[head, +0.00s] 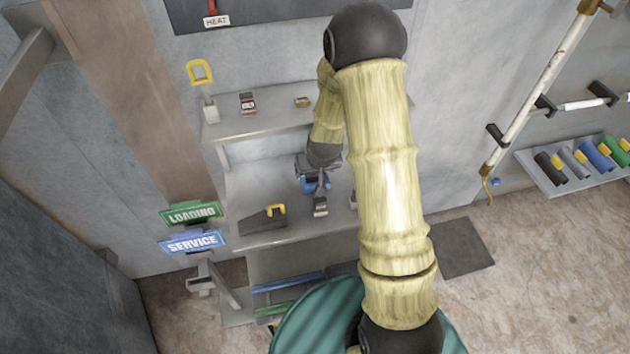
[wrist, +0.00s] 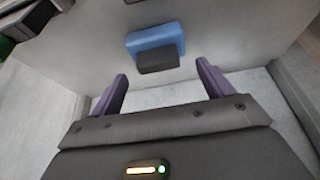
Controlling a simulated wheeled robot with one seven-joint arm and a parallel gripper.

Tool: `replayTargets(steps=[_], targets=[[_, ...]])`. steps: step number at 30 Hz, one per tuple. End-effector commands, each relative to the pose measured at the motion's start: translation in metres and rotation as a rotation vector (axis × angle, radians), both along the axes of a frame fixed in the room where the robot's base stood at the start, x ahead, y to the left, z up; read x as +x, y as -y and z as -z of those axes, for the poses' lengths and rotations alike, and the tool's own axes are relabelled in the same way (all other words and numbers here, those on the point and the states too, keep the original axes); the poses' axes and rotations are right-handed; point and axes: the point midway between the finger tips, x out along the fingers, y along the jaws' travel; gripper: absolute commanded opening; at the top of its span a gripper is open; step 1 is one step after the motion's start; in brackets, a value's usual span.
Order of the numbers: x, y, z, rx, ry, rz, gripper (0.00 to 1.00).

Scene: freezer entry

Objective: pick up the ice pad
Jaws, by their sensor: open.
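A blue pad (wrist: 155,38) with a dark grey block (wrist: 158,61) against its near side lies on a pale shelf surface in the wrist view. It looks like the ice pad, but I see no label. My gripper (wrist: 162,86) is open, its two purple fingers apart and empty. The pad is beyond the fingertips, roughly centred between them, with a gap. In the head view a patch of blue (head: 315,183) shows beside the end of my arm at the middle shelf. My arm partly covers this area, and the fingers are not clear there.
A dark wedge with a yellow handle (head: 264,220) lies left on the same shelf (head: 250,185). A small grey block (head: 320,208) is near its front edge. The upper shelf (head: 270,124) holds small items. LOADING (head: 192,213) and SERVICE (head: 194,243) signs stand at left.

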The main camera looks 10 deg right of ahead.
Motion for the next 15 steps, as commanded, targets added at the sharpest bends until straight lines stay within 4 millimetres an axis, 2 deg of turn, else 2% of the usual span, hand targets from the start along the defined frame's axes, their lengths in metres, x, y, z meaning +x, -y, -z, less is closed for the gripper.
replayTargets(steps=[8, 15], targets=[[0.015, 0.002, 0.033, 0.0, -0.003, 0.0, 0.8], [0.017, 0.002, 0.038, 0.0, 0.0, 0.0, 0.8]])
